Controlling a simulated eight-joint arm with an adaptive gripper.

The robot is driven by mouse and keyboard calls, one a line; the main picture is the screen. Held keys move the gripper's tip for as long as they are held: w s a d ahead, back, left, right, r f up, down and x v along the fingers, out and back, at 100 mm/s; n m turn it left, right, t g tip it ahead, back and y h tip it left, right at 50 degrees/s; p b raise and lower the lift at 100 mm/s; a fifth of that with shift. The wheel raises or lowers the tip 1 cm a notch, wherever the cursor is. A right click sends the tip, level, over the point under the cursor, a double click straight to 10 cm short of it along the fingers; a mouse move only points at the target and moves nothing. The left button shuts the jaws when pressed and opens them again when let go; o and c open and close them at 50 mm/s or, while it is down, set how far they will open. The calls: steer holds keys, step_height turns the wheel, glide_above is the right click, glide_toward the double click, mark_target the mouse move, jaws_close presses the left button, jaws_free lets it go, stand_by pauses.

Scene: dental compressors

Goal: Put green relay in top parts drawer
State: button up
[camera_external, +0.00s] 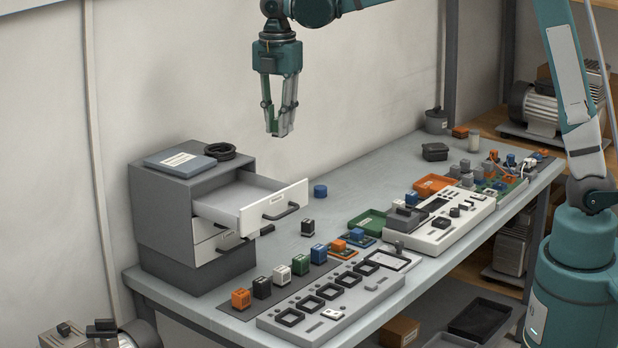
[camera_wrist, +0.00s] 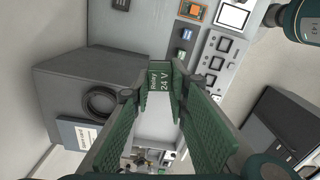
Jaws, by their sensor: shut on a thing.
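My gripper (camera_external: 278,132) hangs in the air above the back of the bench, higher than the drawer cabinet and to its right. Its fingers are shut on a green relay. In the wrist view the green relay (camera_wrist: 154,78) sits between the fingertips with a white "Relay 24 V" label. In the external view the relay is hard to make out between the fingers. The top parts drawer (camera_external: 262,209) is pulled out of the grey cabinet (camera_external: 163,212).
A blue-grey box (camera_external: 180,160) and a black coil (camera_external: 220,151) lie on the cabinet. A lower drawer (camera_external: 217,246) is slightly out. A row of coloured blocks, including another green block (camera_external: 300,265), stands on a mat. A grey socket panel (camera_external: 330,298) lies at the front edge.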

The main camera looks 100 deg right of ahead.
step_height(320, 180, up, 4)
steer(key=shift+r, duration=0.1)
steer(key=w+a+m+p, duration=0.1)
steer(key=w+a+p, duration=0.2)
steer(key=w+a, duration=0.5)
steer(key=w+a+m+p, duration=0.1)
steer(key=w+a+p, duration=0.25)
steer(key=a, duration=0.85)
steer(key=shift+w+f+b, duration=0.2)
steer(key=shift+f+b, duration=0.25)
steer(key=shift+f, duration=2.15)
steer(key=shift+f, duration=3.1)
steer(key=shift+f, duration=0.1)
steer(key=shift+f, duration=1.8)
